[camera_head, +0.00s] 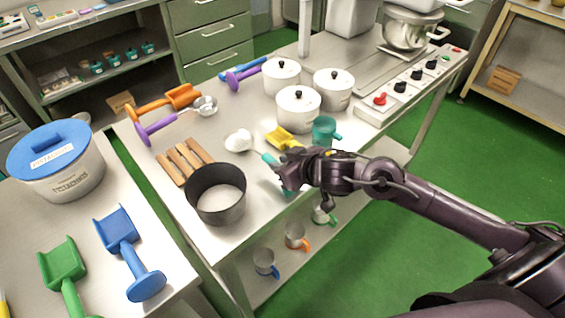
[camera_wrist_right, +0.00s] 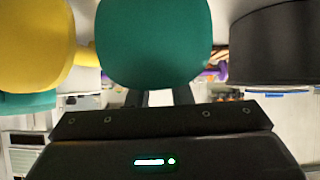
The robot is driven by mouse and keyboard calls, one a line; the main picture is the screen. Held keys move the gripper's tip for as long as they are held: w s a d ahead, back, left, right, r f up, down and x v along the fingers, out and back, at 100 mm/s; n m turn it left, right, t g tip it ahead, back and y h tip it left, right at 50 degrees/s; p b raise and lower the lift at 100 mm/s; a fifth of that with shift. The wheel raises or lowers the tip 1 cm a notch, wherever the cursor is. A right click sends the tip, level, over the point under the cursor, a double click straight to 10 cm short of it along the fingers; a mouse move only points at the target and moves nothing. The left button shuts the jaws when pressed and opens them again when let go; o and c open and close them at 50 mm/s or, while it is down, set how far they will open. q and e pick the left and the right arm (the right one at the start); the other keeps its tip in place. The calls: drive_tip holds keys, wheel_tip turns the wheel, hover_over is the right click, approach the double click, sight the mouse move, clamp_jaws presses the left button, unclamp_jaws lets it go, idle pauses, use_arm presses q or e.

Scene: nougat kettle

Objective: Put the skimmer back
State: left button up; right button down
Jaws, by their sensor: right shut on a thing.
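My right gripper (camera_head: 284,172) is shut on a teal-handled tool (camera_head: 269,158), above the table's front edge, right of the dark pot (camera_head: 216,208). A pale rounded head (camera_head: 238,141) shows in line with the teal handle; this looks like the skimmer, but holes cannot be made out. In the right wrist view a broad teal end (camera_wrist_right: 154,42) fills the space beyond the jaws (camera_wrist_right: 160,98). A purple-handled metal ladle (camera_head: 205,105) lies by an orange rest (camera_head: 163,103). My left gripper is out of view.
A wooden slatted rack (camera_head: 185,160) lies behind the dark pot. A yellow scoop (camera_head: 283,138) and teal mug (camera_head: 325,131) stand close behind my gripper. White lidded pots (camera_head: 298,108) are farther back. Blue (camera_head: 118,232) and green scoops (camera_head: 63,265) lie on the left table.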

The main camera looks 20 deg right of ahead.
drive_tip(key=c, duration=1.3)
unclamp_jaws()
drive_tip(key=shift+f, duration=0.1)
drive_tip(key=shift+s+r, duration=0.1)
drive_tip(key=shift+r, duration=0.1)
drive_tip(key=p+v, duration=0.2)
drive_tip(key=v, duration=0.9)
drive_tip(key=shift+s+r+p, duration=0.2)
drive_tip(key=shift+s+p, duration=0.1)
drive_tip(key=shift+p, duration=0.1)
drive_tip(key=shift+d, duration=0.1)
